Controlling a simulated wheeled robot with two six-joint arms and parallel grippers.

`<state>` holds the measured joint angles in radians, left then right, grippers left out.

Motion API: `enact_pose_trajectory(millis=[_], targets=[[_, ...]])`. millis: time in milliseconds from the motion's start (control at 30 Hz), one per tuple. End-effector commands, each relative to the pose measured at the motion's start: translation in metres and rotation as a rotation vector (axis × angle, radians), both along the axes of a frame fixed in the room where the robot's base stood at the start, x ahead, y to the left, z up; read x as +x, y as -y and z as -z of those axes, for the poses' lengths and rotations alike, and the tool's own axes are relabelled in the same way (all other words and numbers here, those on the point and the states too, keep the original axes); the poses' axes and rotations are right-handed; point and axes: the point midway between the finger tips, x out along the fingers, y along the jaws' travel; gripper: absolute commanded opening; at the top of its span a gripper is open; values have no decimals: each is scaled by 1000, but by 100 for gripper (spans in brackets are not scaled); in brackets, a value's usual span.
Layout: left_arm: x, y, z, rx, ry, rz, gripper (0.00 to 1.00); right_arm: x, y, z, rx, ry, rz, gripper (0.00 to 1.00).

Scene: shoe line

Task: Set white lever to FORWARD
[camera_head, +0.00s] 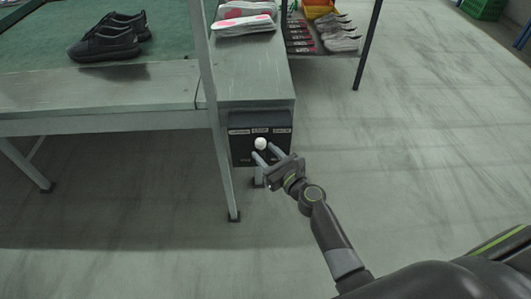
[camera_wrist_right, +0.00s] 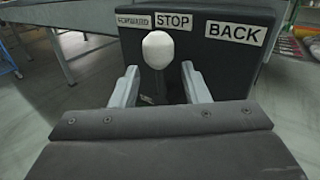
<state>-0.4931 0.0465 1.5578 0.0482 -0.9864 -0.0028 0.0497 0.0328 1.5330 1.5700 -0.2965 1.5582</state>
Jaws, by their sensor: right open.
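The white lever (camera_head: 260,143) has a round white knob and stands out from a black control box (camera_head: 241,150) under the end of the table. In the right wrist view the lever knob (camera_wrist_right: 158,49) stands just below the STOP label (camera_wrist_right: 173,21), between FORWARD (camera_wrist_right: 134,20) on the left and BACK (camera_wrist_right: 234,32) on the right. My right gripper (camera_head: 266,155) is open in front of the box. Its two fingers (camera_wrist_right: 160,85) lie either side of the lever, with gaps on both sides. The lever's lower stem is partly hidden. My left gripper is not in view.
A table (camera_head: 110,88) holds black shoes (camera_head: 108,38) on a green mat and white-and-pink items (camera_head: 245,20). A table leg (camera_head: 222,160) stands left of the box. A rack (camera_head: 322,35) stands behind.

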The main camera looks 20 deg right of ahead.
Motion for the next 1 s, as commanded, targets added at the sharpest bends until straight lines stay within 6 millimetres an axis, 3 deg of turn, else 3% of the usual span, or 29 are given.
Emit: enact_pose_trajectory(millis=[367,700,1000], targets=[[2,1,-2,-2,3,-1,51,6,-2,0,0,0,0,42],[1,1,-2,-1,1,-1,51,6,-2,0,1,0,0,0],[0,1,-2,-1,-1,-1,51,7,-2,-4,2,6,1,0]])
